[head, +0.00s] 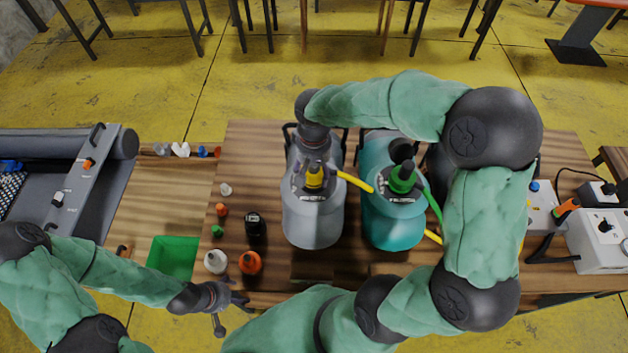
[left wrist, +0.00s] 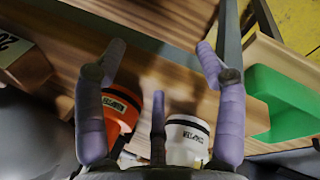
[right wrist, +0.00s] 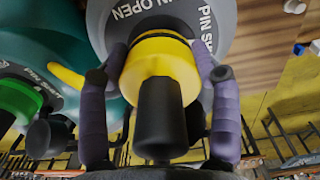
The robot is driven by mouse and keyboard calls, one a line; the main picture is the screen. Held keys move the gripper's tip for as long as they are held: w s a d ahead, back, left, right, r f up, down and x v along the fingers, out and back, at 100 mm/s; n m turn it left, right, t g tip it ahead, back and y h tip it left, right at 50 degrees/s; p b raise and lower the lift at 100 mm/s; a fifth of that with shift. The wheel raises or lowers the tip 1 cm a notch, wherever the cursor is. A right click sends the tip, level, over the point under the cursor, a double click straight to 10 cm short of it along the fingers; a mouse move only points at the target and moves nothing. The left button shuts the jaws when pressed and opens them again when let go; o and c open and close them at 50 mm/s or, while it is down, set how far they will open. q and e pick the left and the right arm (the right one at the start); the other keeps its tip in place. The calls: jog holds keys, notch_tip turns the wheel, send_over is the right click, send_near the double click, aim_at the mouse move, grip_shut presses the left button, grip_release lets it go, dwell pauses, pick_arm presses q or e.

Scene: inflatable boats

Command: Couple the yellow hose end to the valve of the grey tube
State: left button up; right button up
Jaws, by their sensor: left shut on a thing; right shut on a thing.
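The grey tube (head: 313,225) stands upright on the table, with printed lettering round its valve area. The yellow hose end (head: 314,178) is at its top; a yellow hose runs right from it. My right gripper (head: 312,152) is shut on the hose end, its fingers either side of the yellow collar (right wrist: 160,62) in the right wrist view. The valve is hidden beneath it; I cannot tell whether it is seated. My left gripper (head: 232,298) is low at the table's front edge.
A teal tube (head: 393,225) with a green hose end stands close right of the grey tube. An orange adapter (head: 250,263) and a white adapter (head: 215,262) stand near my left gripper. A green bin (head: 173,258) lies left; a grey box (head: 598,240) stands right.

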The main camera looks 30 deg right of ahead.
jog(key=shift+f+b, duration=0.45)
jog(key=shift+f, duration=0.3)
dwell(0.9)
jog(key=shift+d+r, duration=0.1)
jog(key=shift+r, duration=0.1)
dwell(0.3)
jog(key=shift+w, duration=0.1)
dwell(0.5)
jog(key=shift+f, duration=0.5)
dwell(0.6)
dwell(0.3)
jog(key=shift+m+b, duration=0.55)
jog(key=shift+m, duration=0.35)
jog(key=shift+d+m+b, duration=0.1)
jog(key=shift+m+b, duration=0.25)
jog(key=shift+m, duration=0.85)
